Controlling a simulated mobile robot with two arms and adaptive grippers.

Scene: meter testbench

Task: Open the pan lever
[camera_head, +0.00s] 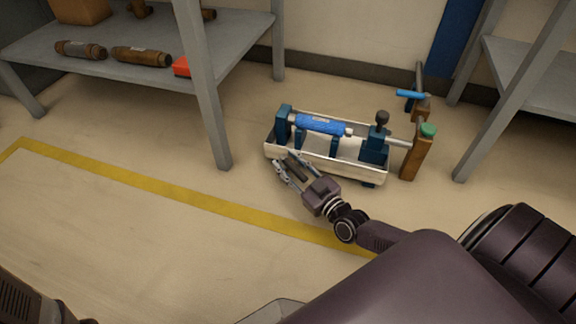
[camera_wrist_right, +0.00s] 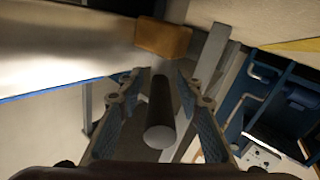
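The test bench is a long white pan (camera_head: 345,172) on the floor. It carries a blue meter cylinder (camera_head: 320,125) between dark blue clamps and a clamp block with a black knob (camera_head: 382,118). My right gripper (camera_head: 283,163) is at the pan's near left side, with its fingers apart. A dark bar, perhaps the pan lever, shows between the fingers in the head view (camera_head: 297,172). In the right wrist view a dark cylinder with a grey end (camera_wrist_right: 160,115) lies between the open fingers (camera_wrist_right: 164,72), with gaps on both sides.
A brown post with a green cap (camera_head: 417,150) stands right of the pan, with a blue-handled pipe (camera_head: 410,94) behind it. A grey shelf (camera_head: 110,60) with brown cylinders stands at left, another shelf (camera_head: 530,80) at right. Floor left of the gripper is clear.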

